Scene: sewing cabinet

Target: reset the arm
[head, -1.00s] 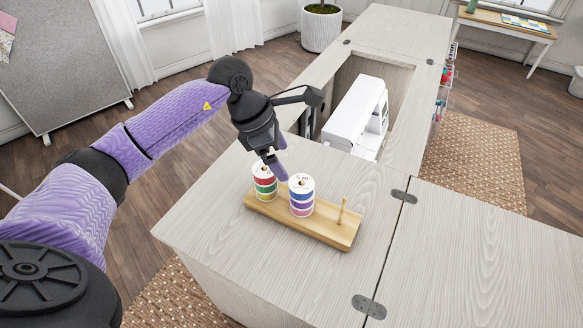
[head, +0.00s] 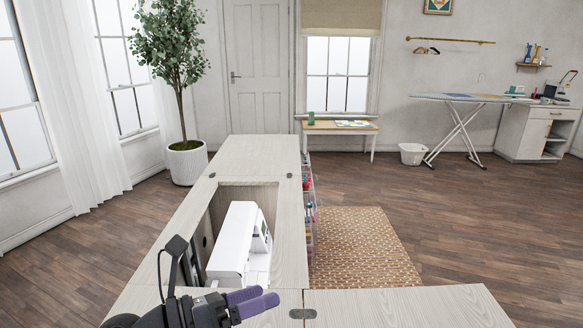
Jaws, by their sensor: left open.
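My left gripper (head: 268,296) shows at the bottom of the head view, over the near part of the pale wooden sewing cabinet (head: 400,305). It is open, its two purple fingers pointing right, and I see nothing between them. The reel stand and the blue ribbon reel are outside the head view now. My right gripper is not in view.
A white sewing machine (head: 236,245) sits in the cabinet's recess, just beyond my left gripper. A hinge (head: 303,314) lies at the seam to the right-hand leaf. Coloured items hang in a rack (head: 309,205) on the cabinet's side.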

